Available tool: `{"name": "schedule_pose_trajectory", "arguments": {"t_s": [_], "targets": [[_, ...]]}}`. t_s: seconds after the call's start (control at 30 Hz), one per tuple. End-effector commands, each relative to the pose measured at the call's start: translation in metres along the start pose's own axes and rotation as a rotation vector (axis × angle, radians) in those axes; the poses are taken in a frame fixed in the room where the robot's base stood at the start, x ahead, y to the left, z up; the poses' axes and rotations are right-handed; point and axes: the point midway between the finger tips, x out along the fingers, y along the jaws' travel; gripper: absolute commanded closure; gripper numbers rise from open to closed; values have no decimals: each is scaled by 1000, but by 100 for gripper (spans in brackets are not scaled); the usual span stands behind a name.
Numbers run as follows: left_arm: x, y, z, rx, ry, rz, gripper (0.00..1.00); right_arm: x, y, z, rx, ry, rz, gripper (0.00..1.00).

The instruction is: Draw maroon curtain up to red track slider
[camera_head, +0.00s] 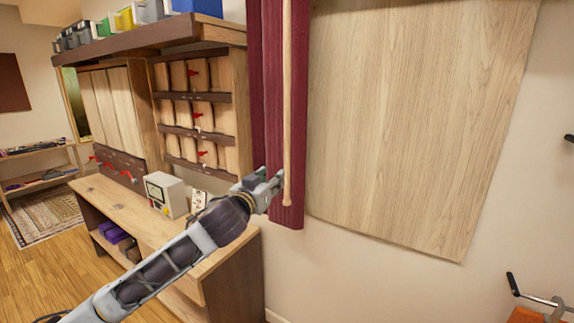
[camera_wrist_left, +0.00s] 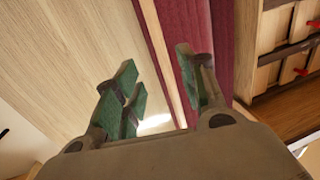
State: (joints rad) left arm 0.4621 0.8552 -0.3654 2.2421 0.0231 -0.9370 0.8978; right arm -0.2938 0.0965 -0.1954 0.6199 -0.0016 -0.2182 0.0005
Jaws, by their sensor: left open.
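The maroon curtain (camera_head: 272,80) hangs bunched in a narrow strip at the upper middle of the head view, its top cut off. A pale wooden rod (camera_head: 287,90) hangs down along its right front. My left gripper (camera_head: 277,184) is open near the rod's lower end, in front of the curtain. In the left wrist view, the rod (camera_wrist_left: 160,45) runs between the two spread fingers (camera_wrist_left: 157,70), with the curtain (camera_wrist_left: 224,40) behind to the right. Whether a finger touches the rod cannot be told. The red track slider and my right gripper are not in view.
A wooden panel (camera_head: 405,120) on the wall fills the area right of the curtain. A wooden bench (camera_head: 135,205) carrying a grey box (camera_head: 166,194) stands at the left, below a shelf unit (camera_head: 195,105). A black-handled device (camera_head: 535,298) is at lower right.

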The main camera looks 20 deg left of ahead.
Motion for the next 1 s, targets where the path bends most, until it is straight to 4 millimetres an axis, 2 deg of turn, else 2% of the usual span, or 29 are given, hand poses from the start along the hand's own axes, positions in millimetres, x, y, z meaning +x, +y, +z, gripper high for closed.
{"name": "schedule_pose_trajectory", "arguments": {"t_s": [0.37,1.0], "targets": [[14,0,-1,-1,0,-1,59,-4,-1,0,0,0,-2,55],[73,-1,-1,-1,0,-1,59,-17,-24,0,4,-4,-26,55]]}}
